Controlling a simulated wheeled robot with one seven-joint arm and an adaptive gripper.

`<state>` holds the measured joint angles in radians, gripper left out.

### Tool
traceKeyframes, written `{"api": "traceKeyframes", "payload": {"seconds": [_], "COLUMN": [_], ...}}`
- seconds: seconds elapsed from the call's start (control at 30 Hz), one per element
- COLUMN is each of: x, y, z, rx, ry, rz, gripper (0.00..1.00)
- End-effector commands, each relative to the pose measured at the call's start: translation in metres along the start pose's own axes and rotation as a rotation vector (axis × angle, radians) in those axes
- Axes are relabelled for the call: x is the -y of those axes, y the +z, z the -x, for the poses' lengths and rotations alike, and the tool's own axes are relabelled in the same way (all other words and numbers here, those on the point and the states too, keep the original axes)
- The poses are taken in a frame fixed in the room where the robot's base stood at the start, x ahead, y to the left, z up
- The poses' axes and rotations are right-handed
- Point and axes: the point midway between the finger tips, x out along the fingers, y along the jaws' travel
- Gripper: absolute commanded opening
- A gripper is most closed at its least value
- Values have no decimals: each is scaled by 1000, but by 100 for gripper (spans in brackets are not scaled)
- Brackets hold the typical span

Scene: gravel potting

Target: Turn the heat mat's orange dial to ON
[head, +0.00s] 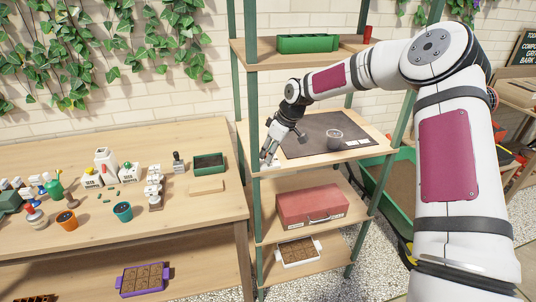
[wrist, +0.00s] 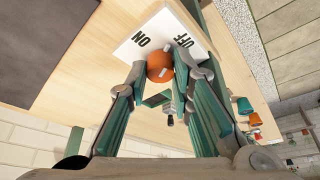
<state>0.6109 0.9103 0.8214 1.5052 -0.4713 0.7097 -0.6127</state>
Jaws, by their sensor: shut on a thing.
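The orange dial (wrist: 159,68) sits on a white control plate (wrist: 142,36) printed ON on the left and OFF on the right in the wrist view. In the head view my gripper (head: 266,159) reaches down to the plate at the shelf's front left corner, and the dial is hidden. The dark heat mat (head: 300,145) lies flat on this shelf.
A green shelf post (head: 254,100) is close beside my gripper. A red toolbox (head: 311,207) is on the shelf below. The wooden bench (head: 210,208) at left holds pots, bottles and a green tray (head: 209,163).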

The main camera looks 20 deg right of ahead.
Motion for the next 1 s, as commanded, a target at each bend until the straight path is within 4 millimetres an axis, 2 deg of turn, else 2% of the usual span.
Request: {"api": "traceKeyframes", "payload": {"seconds": [0.3,0.5,1.0], "x": [-3,-3,-2], "y": [0,-1,0], "z": [-2,-1,0], "rx": [0,0,1], "ry": [-85,-116,-133], "rz": [205,283,325], "gripper": [0,0,0]}}
